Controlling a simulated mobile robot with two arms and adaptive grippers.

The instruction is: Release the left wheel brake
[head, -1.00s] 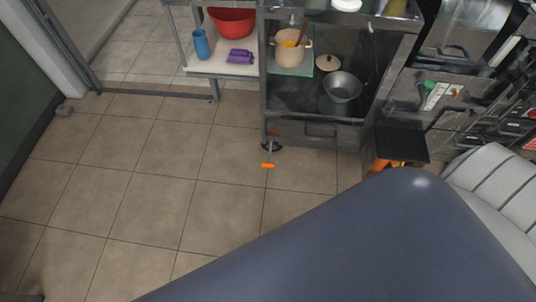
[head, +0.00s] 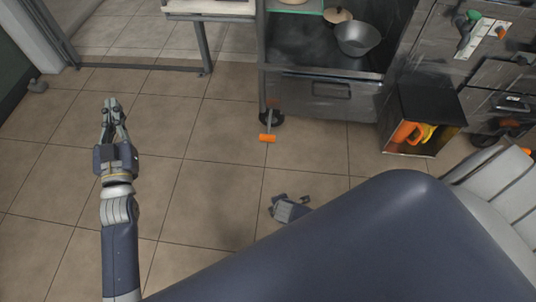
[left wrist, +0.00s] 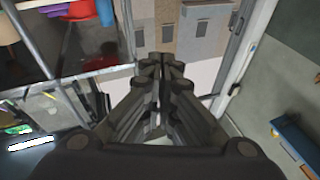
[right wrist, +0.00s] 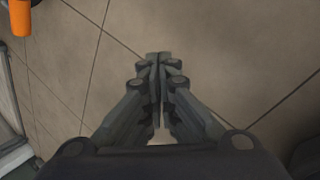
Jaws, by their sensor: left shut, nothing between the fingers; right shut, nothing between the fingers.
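The wheel brake shows in the head view as a small orange-tipped lever (head: 267,138) at the dark caster wheel (head: 271,118) under the cart's front left corner. My left gripper (head: 111,101) is shut and empty, well left of the lever over bare floor. Its fingers also show closed in the left wrist view (left wrist: 165,62), with no brake visible there. My right gripper (right wrist: 158,58) is shut and empty above the tiles in the right wrist view. An orange piece (right wrist: 20,16) shows at that view's upper left; I cannot tell whether it is the lever.
The metal cart (head: 320,88) carries a grey bowl (head: 358,38). A dark open box (head: 428,105) with orange and yellow items stands right of it. A white table (head: 212,8) is at the back left. The tiled floor (head: 215,150) around the lever is mostly clear.

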